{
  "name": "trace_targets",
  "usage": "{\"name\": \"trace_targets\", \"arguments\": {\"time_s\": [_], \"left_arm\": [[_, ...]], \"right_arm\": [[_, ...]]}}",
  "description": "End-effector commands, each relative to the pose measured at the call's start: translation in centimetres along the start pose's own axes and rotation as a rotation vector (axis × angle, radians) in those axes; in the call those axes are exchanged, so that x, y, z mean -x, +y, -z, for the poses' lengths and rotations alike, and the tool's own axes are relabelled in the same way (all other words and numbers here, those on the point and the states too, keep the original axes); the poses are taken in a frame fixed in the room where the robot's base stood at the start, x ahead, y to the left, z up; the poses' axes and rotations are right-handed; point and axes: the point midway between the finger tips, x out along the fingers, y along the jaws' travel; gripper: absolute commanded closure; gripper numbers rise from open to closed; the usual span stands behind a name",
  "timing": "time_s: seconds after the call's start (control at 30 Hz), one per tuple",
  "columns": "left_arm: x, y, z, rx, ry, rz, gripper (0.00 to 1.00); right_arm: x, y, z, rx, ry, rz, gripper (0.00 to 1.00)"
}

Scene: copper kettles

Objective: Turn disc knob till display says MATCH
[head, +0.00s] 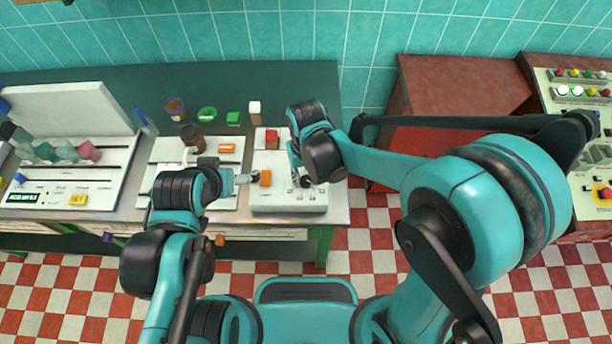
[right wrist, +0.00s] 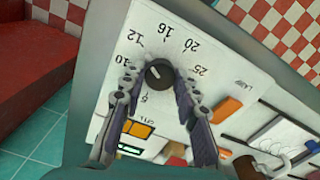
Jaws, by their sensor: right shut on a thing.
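A dark round disc knob (right wrist: 158,74) with a white pointer mark sits on a white panel (right wrist: 205,50) in the right wrist view.
A red block (head: 271,138) is at the panel's back. Another white panel with a dark-brown jar (head: 192,136) stands to the left, then a slotted unit (head: 70,180) with a lit display. A red cabinet (head: 450,95) stands to the right beyond a gap.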

Motion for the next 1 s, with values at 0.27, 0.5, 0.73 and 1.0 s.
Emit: {"name": "trace_targets", "arguments": {"time_s": [0.27, 0.5, 0.73, 1.0], "left_arm": [[0.0, 0.0, 0.0, 0.0, 0.0, 0.0, 0.0], [0.0, 0.0, 0.0, 0.0, 0.0, 0.0, 0.0], [0.0, 0.0, 0.0, 0.0, 0.0, 0.0, 0.0], [0.0, 0.0, 0.0, 0.0, 0.0, 0.0, 0.0]], "right_arm": [[0.0, 0.0, 0.0, 0.001, 0.0, 0.0, 0.57], [0.0, 0.0, 0.0, 0.001, 0.0, 0.0, 0.49], [1.1, 0.0, 0.0, 0.001, 0.0, 0.0, 0.49], [6.6, 0.0, -0.1, 0.001, 0.0, 0.0, 0.49]]}}
